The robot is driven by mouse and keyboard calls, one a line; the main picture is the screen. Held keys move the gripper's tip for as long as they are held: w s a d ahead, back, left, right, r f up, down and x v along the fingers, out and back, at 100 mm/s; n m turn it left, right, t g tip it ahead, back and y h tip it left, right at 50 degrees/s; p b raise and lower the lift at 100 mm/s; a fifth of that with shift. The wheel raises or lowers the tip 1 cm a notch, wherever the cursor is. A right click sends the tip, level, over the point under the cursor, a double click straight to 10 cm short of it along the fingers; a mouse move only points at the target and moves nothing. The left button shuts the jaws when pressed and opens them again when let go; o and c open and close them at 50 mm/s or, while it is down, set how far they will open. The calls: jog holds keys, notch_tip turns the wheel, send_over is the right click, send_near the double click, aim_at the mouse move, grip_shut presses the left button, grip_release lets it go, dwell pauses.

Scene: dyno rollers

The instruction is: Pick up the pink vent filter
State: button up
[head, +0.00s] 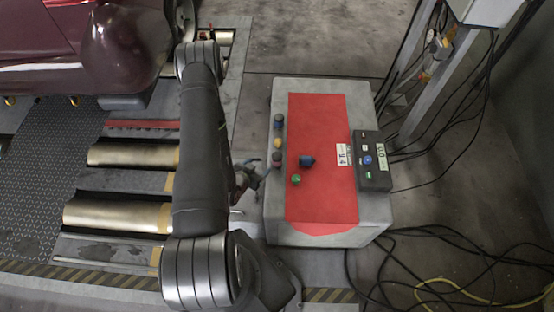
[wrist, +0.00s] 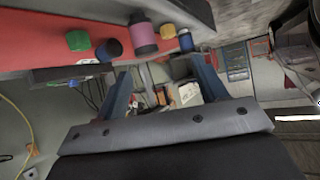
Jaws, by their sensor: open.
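The pink vent filter (head: 277,159), a small cylinder with a dark end, stands near the left edge of the red mat on the grey cabinet. In the wrist view the filter (wrist: 144,40) shows pink with a purple-dark end, above the gap between my fingers. My gripper (head: 258,174) is just left of the cabinet, beside the filter and apart from it. In the wrist view my gripper (wrist: 161,70) has its two blue fingers spread with nothing between them.
Close to the filter stand a yellow part (head: 278,142), a dark blue part (head: 307,161), a green part (head: 296,180) and a dark part (head: 278,121). A control box (head: 371,160) sits at the cabinet's right edge. The red mat's (head: 320,115) upper area is clear.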

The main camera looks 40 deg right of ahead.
aim_at(279, 155)
jog(key=s+a+h, duration=0.2)
jog(key=s, duration=0.2)
jog(key=shift+t, duration=0.3)
jog(key=x, duration=1.1)
jog(key=shift+w+d, duration=0.2)
jog(key=shift+w, duration=0.1)
jog(key=shift+f+x, duration=0.2)
jog(key=shift+x, duration=1.15)
jog(key=shift+f+x, duration=0.25)
jog(key=shift+x, duration=1.1)
jog(key=shift+a, duration=0.15)
jog(key=shift+c, duration=0.3)
jog(key=c, duration=1)
